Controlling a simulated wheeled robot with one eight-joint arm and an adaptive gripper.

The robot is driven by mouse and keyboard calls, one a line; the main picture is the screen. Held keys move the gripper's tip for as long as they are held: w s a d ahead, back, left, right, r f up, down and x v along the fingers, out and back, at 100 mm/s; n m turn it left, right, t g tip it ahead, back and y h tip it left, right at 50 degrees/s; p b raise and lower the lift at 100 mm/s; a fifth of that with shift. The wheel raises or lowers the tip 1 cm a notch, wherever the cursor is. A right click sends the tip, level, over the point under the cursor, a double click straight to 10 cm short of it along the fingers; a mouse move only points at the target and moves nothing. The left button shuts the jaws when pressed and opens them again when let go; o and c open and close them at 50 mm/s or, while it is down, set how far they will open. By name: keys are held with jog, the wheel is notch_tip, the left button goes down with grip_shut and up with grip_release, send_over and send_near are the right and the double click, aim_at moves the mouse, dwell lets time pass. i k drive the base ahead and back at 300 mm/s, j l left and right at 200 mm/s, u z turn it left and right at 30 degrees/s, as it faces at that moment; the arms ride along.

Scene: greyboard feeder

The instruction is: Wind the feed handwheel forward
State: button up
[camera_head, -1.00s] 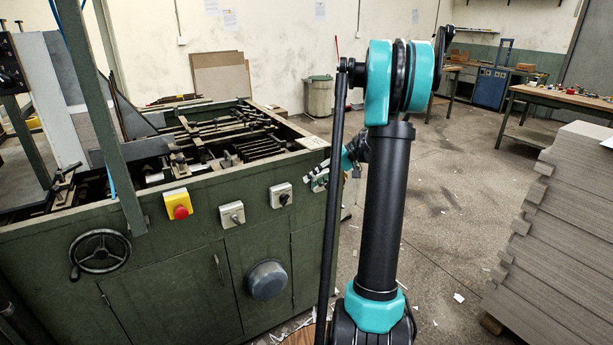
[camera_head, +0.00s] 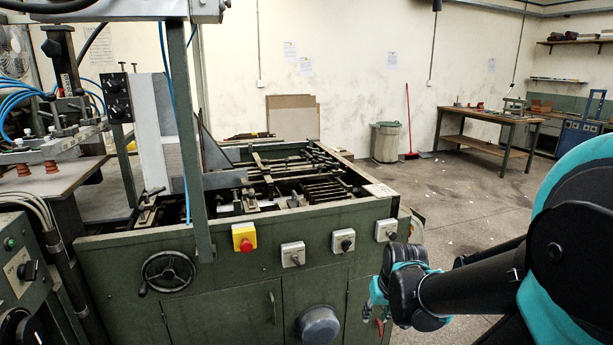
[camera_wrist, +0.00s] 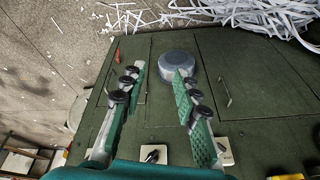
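The feed handwheel (camera_head: 168,272) is a dark spoked wheel on the left of the green machine's front panel. Its crank handle (camera_head: 143,290) sits at the lower left of the rim. My gripper (camera_head: 374,294) is at the panel's right end in the head view, well to the right of the handwheel and partly hidden by my arm. In the wrist view my gripper (camera_wrist: 159,69) has its two green-padded fingers spread apart, with nothing between them but the panel and part of a grey dome (camera_wrist: 175,66) beyond. The handwheel is not in the wrist view.
A yellow box with a red button (camera_head: 244,237) and several grey switch boxes (camera_head: 292,254) stick out along the panel between the wheel and my gripper. The grey dome also shows lower down (camera_head: 318,325). A green post (camera_head: 193,150) rises above the wheel. A control cabinet (camera_head: 25,270) stands at left.

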aim_at(169, 272)
jog(key=k+j+u, duration=0.15)
jog(key=u, duration=0.2)
jog(key=k+j+u, duration=0.25)
jog(key=u, duration=0.15)
jog(key=k+j+u, duration=0.2)
jog(key=u, duration=0.15)
jog(key=j, duration=0.1)
